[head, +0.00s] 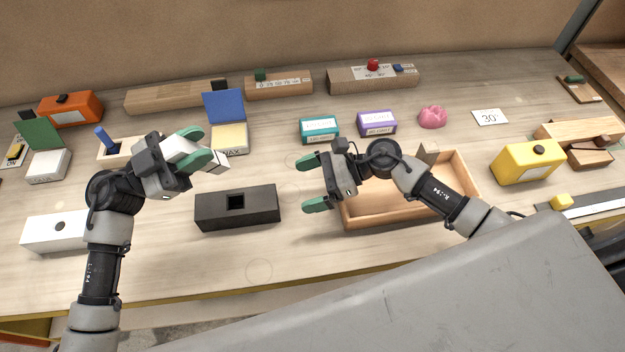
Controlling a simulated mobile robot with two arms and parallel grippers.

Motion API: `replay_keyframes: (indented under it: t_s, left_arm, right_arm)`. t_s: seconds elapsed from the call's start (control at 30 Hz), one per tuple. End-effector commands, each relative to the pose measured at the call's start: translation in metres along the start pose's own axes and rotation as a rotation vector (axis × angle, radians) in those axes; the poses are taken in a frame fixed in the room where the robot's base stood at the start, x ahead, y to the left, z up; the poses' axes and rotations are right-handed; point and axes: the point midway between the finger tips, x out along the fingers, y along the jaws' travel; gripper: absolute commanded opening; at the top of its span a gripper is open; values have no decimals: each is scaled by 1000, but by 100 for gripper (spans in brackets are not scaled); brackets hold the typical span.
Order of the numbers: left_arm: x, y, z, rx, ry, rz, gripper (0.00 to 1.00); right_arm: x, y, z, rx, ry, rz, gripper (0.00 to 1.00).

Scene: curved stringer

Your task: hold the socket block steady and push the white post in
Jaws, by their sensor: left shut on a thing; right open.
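The dark socket block (262,206) lies on the table in the middle, with a square hole in its front-facing top. My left gripper (194,147) is shut on the white post (216,166), held in the air behind and to the left of the block. The post is tilted, its square end pointing right and slightly down; part of it is hidden by the fingers. My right gripper (312,183) is open and empty, to the right of the block and apart from it, its fingers pointing left.
A wooden tray (400,218) stands under and behind my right arm. Teal (319,130) and purple (376,123) boxes stand behind. A yellow box (526,163) is at the right. The table in front of the socket block is clear.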

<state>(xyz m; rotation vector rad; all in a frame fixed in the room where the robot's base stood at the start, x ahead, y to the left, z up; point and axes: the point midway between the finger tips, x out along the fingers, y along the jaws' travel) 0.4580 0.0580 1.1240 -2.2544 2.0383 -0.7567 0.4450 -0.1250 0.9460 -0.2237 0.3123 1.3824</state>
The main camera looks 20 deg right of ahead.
Motion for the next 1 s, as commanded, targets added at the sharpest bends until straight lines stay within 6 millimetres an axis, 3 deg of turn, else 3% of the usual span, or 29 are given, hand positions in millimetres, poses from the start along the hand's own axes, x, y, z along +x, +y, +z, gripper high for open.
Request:
replay_keyframes:
  t_s: [0.17, 0.6, 1.0]
  left_arm:
    - [0, 0, 0, 0, 0, 0, 8]
    - [0, 0, 0, 0, 0, 0, 8]
    - [0, 0, 0, 0, 0, 0, 8]
  right_arm:
    - [3, -5, -6, -35, 42, 10, 100]
    - [62, -4, -8, -31, 39, 9, 100]
    - [69, -4, -8, -31, 40, 9, 97]
